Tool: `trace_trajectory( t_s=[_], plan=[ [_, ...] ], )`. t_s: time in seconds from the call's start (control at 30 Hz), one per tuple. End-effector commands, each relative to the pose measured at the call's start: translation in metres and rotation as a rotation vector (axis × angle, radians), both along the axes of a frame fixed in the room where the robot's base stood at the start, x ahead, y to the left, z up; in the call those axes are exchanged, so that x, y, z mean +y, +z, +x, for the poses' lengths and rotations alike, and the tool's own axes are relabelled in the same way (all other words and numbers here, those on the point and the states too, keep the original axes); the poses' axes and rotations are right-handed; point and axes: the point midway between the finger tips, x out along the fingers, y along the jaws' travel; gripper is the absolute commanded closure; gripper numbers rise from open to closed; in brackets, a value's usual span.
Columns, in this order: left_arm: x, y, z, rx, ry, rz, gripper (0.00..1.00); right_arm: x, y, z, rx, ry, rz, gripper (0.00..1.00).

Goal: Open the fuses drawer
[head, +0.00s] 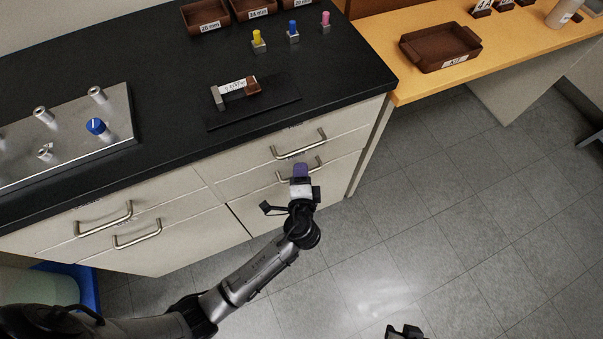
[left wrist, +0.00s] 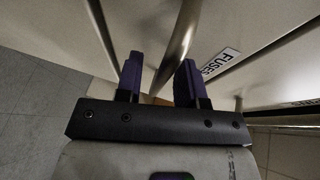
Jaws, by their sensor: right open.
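The fuses drawer (head: 248,190) is the lower right drawer front, with a curved metal handle (head: 283,176); it looks shut. The left wrist view shows its white FUSES label (left wrist: 220,62) close beside the handle (left wrist: 178,45). My left gripper (head: 300,170) is at this handle and hides part of it in the head view. In the left wrist view its two purple fingers (left wrist: 159,75) stand apart, with the handle bar passing between them and a gap visible. My right gripper (head: 405,331) is only partly in view at the bottom edge, open, far from the drawers.
Another drawer handle (head: 300,147) sits just above. Two more drawer handles (head: 104,220) are at the left. The black counter (head: 185,75) carries a metal fixture plate (head: 70,155), a dark mat (head: 285,103) and small coloured plugs. Grey floor (head: 420,210) in front is clear.

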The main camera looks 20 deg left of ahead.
Motion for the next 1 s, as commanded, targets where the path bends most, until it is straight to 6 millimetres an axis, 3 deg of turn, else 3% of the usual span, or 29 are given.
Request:
trace_trajectory(
  t_s=[0.07, 0.43, 0.83, 1.0],
  plan=[
    [0.0, 0.0, 0.0, 0.0, 0.0, 0.0, 0.66, 0.0, 0.0, 0.0, 0.0, 0.0, 0.0, 0.57],
    [0.0, 0.0, 0.0, 0.0, 0.0, 0.0, 1.0, 0.0, 0.0, 0.0, 0.0, 0.0, 0.0, 0.57],
    [-0.001, 0.0, -0.001, 0.0, 0.0, 0.001, 1.0, 0.0, 0.0, 0.0, 0.0, 0.0, 0.0, 0.57],
    [-0.013, 0.0, -0.009, 0.002, -0.012, 0.0, 1.0, 0.0, 0.001, 0.0, 0.0, 0.0, 0.0, 0.57]
  ],
)
